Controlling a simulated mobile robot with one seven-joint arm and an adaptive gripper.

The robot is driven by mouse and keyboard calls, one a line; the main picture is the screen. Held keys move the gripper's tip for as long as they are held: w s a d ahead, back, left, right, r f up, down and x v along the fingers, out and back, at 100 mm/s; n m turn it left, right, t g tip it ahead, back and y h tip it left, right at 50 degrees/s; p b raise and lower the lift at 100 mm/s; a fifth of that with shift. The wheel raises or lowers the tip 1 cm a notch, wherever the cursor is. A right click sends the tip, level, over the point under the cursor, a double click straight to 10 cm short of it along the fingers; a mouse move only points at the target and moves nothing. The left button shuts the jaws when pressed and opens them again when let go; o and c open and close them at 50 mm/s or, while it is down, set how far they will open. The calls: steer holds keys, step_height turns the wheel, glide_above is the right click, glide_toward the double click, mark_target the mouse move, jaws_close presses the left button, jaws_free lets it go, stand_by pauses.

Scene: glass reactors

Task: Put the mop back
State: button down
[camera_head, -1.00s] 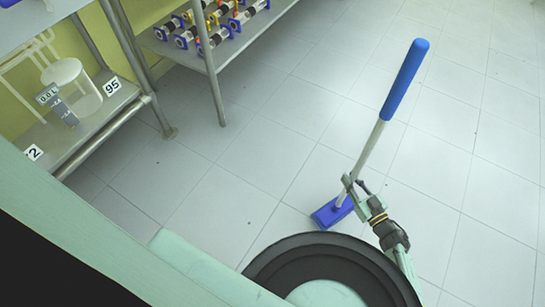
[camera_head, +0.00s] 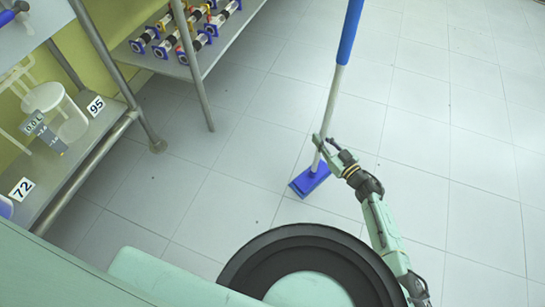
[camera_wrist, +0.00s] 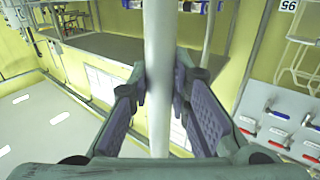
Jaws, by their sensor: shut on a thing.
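The mop (camera_head: 333,92) has a blue grip at the top, a pale shaft and a flat blue head (camera_head: 310,180). In the head view it stands nearly upright, leaning slightly right, with its head at floor level; I cannot tell whether it touches the tiles. My gripper (camera_head: 322,145) is shut around the lower shaft, a little above the head. In the wrist view the pale shaft (camera_wrist: 158,70) runs vertically between the two fingers of my gripper (camera_wrist: 160,92).
A metal rack (camera_head: 205,68) with several blue-ended cylinders stands at the upper left. A shelf (camera_head: 85,150) labelled 95 and 72 with a white vessel (camera_head: 58,112) is at left. The tiled floor (camera_head: 440,130) at right is clear. Valve handles (camera_wrist: 280,130) show in the wrist view.

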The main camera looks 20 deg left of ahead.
steer(key=w+a+r+m+t+h+p, duration=0.2)
steer(key=w+a+r+p, duration=0.1)
steer(key=w+a+r, duration=0.35)
steer(key=s+a+f+m+t+h+p, duration=0.1)
steer(key=s+a+f+p, duration=0.15)
steer(key=f, duration=0.35)
steer(key=s+a+f+t+h+p, duration=0.1)
steer(key=s+f, duration=0.2)
steer(key=f, duration=0.4)
steer(key=w+a+f+b, duration=0.4)
steer(key=w+a+b, duration=0.7)
steer(key=b, duration=0.6)
steer(key=shift+a+f+m, duration=0.3)
steer(key=shift+a+f, duration=0.05)
